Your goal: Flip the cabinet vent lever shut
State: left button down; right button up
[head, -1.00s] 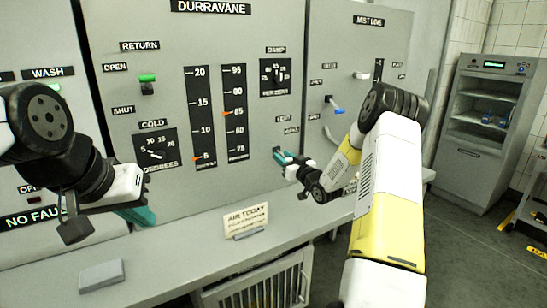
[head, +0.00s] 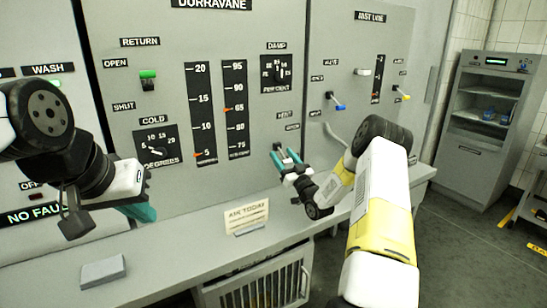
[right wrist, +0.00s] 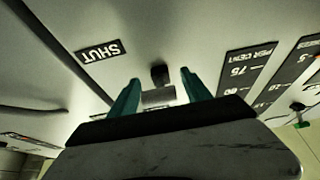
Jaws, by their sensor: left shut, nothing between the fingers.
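The vent label (head: 284,115) is on the grey cabinet panel, with a smaller label (head: 292,127) below it. My right gripper (head: 285,152) is just below these labels, close to the panel, with its teal fingers apart. In the right wrist view a dark stub (right wrist: 160,74), apparently the vent lever, shows between and beyond the open fingertips, with a grey block nearer. A SHUT label (right wrist: 100,50) appears upside down beside it. I cannot tell whether the fingers touch the stub. My left gripper (head: 145,213) is shut and empty above the counter at left.
A paper sign (head: 246,214) and a grey block (head: 103,271) sit on the counter. A green-topped return lever (head: 148,79), a blue-tipped lever (head: 336,103) and a yellow-tipped lever (head: 402,95) project from the panels. A grey cabinet with shelves (head: 486,130) stands at right.

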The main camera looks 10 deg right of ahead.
jog(key=shift+s+d+f, duration=0.15)
jog(key=shift+s+f, duration=0.05)
jog(key=shift+s, duration=0.15)
jog(key=s+d, duration=0.4)
jog(key=s, duration=0.7)
jog(key=shift+s, duration=0.3)
jog(key=shift+d, duration=0.1)
